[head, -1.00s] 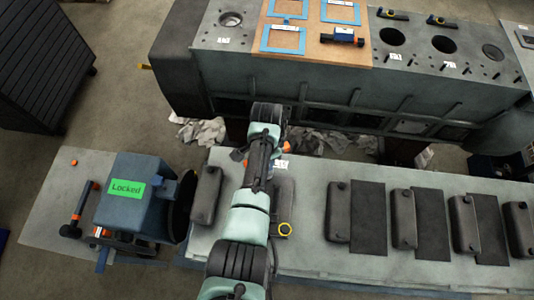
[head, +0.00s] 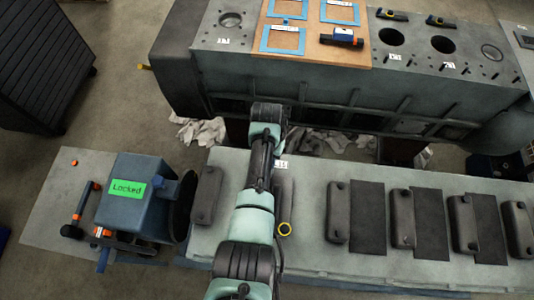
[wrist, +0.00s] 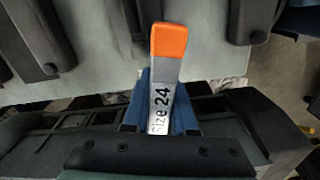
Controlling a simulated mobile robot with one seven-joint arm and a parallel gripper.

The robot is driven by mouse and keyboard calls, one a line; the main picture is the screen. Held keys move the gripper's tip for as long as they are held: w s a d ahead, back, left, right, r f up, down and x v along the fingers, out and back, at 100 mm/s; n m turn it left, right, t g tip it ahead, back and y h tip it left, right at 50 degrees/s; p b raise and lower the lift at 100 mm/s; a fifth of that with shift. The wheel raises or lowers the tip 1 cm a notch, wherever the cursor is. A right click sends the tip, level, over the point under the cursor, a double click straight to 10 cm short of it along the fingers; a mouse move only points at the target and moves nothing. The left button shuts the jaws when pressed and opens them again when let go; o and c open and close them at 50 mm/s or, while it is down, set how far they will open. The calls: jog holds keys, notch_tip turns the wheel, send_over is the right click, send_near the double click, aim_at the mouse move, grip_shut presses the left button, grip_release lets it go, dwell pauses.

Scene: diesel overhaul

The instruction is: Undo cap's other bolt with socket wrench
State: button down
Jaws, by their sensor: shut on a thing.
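My gripper (wrist: 162,112) is shut on the socket wrench (wrist: 169,45), which has a grey handle marked "Size 24" and an orange end. Its socket end is hidden. In the head view my arm hides the gripper and most of the cap (head: 288,197) under it. I cannot tell whether the wrench is on a bolt.
The grey block (head: 307,220) carries several other dark caps, including a left one (head: 206,195) and a right one (head: 338,211). A blue unit with a green "Locked" sign (head: 127,189) stands at left. A second engine block (head: 290,85) stands behind, with tools on a board.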

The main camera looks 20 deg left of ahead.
jog(key=shift+r, duration=0.6)
jog(key=m, duration=1.2)
jog(key=shift+a+m, duration=0.1)
jog(key=shift+m, duration=0.3)
jog(key=m, duration=1.6)
jog(key=shift+m, duration=0.4)
jog(key=m, duration=0.3)
